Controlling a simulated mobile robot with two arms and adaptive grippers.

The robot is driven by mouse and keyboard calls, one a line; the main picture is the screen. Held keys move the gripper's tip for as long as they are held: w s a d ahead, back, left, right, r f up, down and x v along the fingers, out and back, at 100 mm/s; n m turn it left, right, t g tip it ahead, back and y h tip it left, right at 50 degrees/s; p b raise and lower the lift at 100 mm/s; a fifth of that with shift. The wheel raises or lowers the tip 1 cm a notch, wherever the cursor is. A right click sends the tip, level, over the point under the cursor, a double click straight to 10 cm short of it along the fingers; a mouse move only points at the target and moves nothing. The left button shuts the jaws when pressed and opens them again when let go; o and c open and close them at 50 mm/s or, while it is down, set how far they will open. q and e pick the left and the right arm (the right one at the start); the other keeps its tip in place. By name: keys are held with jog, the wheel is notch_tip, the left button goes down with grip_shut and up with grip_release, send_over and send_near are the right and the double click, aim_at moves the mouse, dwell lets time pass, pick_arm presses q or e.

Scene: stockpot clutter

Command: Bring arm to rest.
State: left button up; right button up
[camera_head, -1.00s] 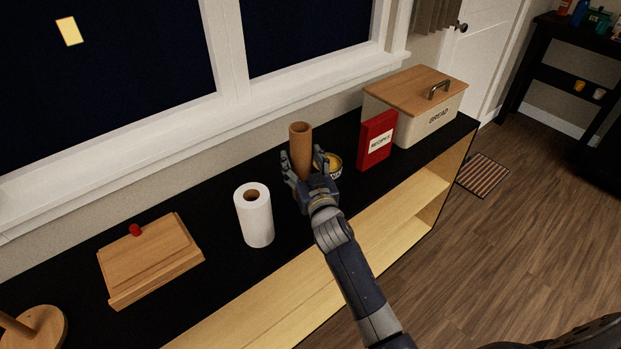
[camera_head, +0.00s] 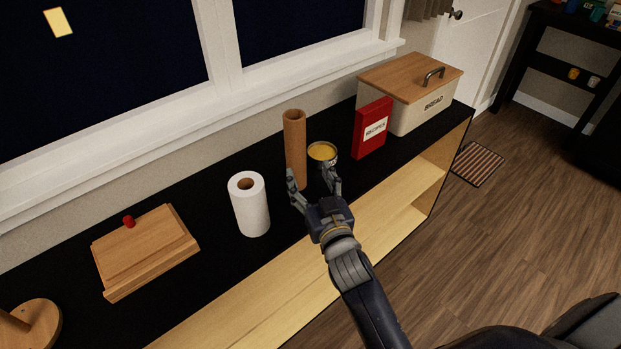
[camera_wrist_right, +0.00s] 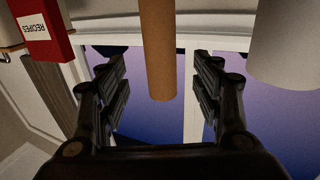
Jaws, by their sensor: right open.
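My right gripper (camera_head: 314,188) is open over the front part of the black counter (camera_head: 205,190). A tall brown cardboard tube (camera_head: 295,145) stands upright on the counter just beyond its fingers. In the right wrist view the tube (camera_wrist_right: 158,50) shows between the two spread fingers (camera_wrist_right: 160,90), and the fingers are apart from it. My right arm reaches in from the bottom right of the head view. My left gripper is in neither view.
A white paper roll (camera_head: 250,205) stands left of the tube. An open can (camera_head: 322,152), a red recipes box (camera_head: 373,128) and a bread box (camera_head: 423,112) stand to the right. A wooden stand (camera_head: 147,250) with a red knob lies left. Open floor (camera_head: 480,260) is at right.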

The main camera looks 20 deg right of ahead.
jog(key=s+d+f+g, duration=0.4)
jog(key=s+f+g, duration=0.3)
jog(key=s+f, duration=0.45)
jog(key=s+a+f+n+g+y, duration=0.15)
jog(key=s+g, duration=0.25)
jog(key=s, duration=0.5)
jog(key=s+a+f+n+g, duration=0.1)
jog(key=s+f+g, duration=0.25)
jog(key=s, duration=0.55)
notch_tip(320, 180, down, 25)
jog(key=s+g, duration=0.1)
jog(key=s, duration=0.1)
jog(key=s+d+f+g, duration=0.1)
jog(key=s+d+f, duration=0.1)
jog(key=s+f, duration=1.4)
jog(key=shift+s+d, duration=0.35)
jog(key=shift+s, duration=0.05)
